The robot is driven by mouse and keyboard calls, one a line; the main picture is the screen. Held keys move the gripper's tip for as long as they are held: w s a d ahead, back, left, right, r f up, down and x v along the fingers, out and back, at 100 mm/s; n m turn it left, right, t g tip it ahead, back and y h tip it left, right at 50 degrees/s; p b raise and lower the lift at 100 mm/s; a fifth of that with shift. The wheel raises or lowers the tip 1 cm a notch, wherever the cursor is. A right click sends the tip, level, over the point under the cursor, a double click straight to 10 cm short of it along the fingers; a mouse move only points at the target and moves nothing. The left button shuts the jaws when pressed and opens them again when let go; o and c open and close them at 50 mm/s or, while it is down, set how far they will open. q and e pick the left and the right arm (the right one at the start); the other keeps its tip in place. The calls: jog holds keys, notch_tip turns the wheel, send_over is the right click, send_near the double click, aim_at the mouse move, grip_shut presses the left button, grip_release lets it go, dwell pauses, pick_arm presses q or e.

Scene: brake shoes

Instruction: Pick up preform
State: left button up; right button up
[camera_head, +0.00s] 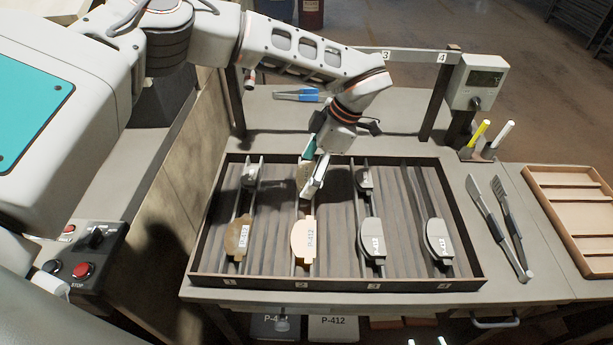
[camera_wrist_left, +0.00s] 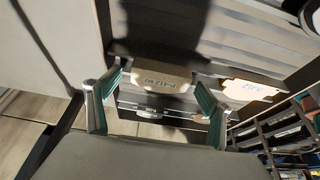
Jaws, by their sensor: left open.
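My left gripper (camera_head: 311,178) is open over the upper end of lane 2 in the wide tray (camera_head: 335,285). A brown preform (camera_head: 302,174) shows partly behind its fingers in the head view. In the left wrist view the preform (camera_wrist_left: 155,76), with a P-412 label, lies between the two spread teal fingertips (camera_wrist_left: 160,88); I cannot tell whether they touch it. A paler tan shoe labelled P-412 (camera_head: 303,243) lies lower in lane 2. It also shows at the right in the left wrist view (camera_wrist_left: 248,90). My right gripper is not in view.
A brown shoe (camera_head: 238,240) lies in lane 1, and grey shoes lie in lane 3 (camera_head: 372,242) and lane 4 (camera_head: 438,240). Tongs (camera_head: 500,225) lie right of the tray, beside a wooden tray (camera_head: 570,215). A post with a meter (camera_head: 476,83) stands behind.

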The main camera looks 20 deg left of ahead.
pick_arm(q)
jog(key=c, duration=1.3)
jog(key=shift+r, duration=0.1)
jog(key=shift+c, duration=0.2)
